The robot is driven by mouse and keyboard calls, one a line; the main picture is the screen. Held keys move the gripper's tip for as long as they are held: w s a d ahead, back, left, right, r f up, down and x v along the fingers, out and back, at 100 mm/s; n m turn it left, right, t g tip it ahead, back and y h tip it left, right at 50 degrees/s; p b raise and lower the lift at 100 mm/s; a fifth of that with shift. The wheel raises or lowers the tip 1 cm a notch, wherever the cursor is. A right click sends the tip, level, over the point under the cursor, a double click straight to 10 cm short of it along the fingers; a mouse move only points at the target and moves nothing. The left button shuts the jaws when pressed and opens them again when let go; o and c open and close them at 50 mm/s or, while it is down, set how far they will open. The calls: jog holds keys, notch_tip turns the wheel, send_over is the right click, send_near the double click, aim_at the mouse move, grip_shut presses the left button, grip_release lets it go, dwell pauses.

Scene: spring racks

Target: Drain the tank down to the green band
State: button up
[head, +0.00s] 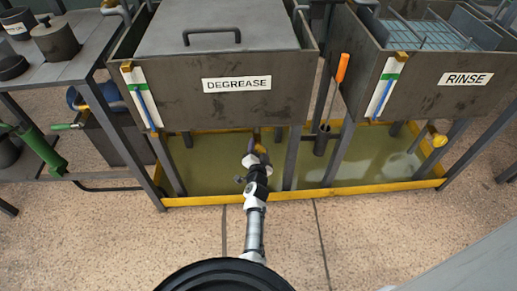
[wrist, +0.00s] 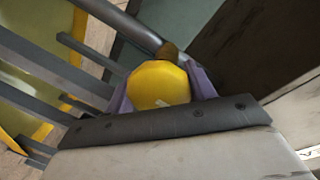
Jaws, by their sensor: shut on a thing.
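The DEGREASE tank (head: 185,97) stands at centre left with a lid on it. Its gauge (head: 142,97) has a green band (head: 134,88) near the top and a blue column that reaches about the band's lower part; the exact level is too small to tell. My gripper (head: 258,152) is under this tank's front edge. In the wrist view its fingers (wrist: 160,88) are shut on a round yellow knob (wrist: 158,84) at a pipe. In the head view the knob is mostly hidden by my gripper.
The RINSE tank (head: 425,97) stands at right, with its own gauge (head: 384,97) and yellow knob (head: 438,140). A yellow-rimmed tray (head: 330,191) with greenish liquid lies below both tanks. An orange-handled tool (head: 342,68) hangs between them. A bench (head: 75,68) stands at left.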

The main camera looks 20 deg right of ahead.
dwell(0.4)
jog(key=o, duration=1)
